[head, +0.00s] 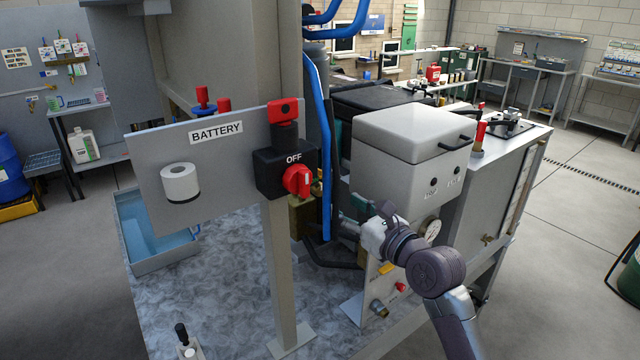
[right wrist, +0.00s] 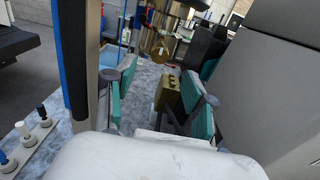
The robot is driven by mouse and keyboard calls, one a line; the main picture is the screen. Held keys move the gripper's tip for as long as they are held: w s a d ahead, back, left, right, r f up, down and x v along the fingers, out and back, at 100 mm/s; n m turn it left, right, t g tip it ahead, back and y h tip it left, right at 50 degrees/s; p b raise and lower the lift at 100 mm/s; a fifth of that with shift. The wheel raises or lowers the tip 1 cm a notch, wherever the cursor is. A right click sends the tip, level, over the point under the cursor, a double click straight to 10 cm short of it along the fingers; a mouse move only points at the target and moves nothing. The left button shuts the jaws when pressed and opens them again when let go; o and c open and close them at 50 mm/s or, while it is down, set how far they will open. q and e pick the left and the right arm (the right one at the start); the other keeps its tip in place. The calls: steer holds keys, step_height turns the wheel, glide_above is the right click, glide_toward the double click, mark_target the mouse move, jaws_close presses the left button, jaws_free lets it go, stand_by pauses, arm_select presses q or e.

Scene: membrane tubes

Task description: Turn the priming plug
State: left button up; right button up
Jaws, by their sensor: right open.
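My right gripper (head: 360,207) reaches in from the lower right, beside the grey box, and points left toward a brass part (head: 302,218) behind the battery panel's post. In the right wrist view, its teal-padded fingers (right wrist: 160,98) are apart. A squarish brass block (right wrist: 168,92) shows between them, nearer the right finger, and I cannot tell whether it touches. A round gold piece with a white tag (right wrist: 161,48) shows farther off. I cannot tell which brass part is the priming plug. My left gripper is not in view.
The battery panel (head: 225,150) with its red switch (head: 298,180) and post stands left of the gripper. Blue hoses (head: 325,150) run down behind it. The grey box (head: 405,150) with a gauge (head: 433,229) is close on the right. A blue tray (head: 150,240) lies at left.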

mark_target(321, 190)
steer(key=p+x, duration=0.1)
steer(key=x, duration=0.8)
steer(key=shift+w+a, duration=0.1)
steer(key=shift+w, duration=0.15)
steer(key=shift+c, duration=0.2)
jaws_close()
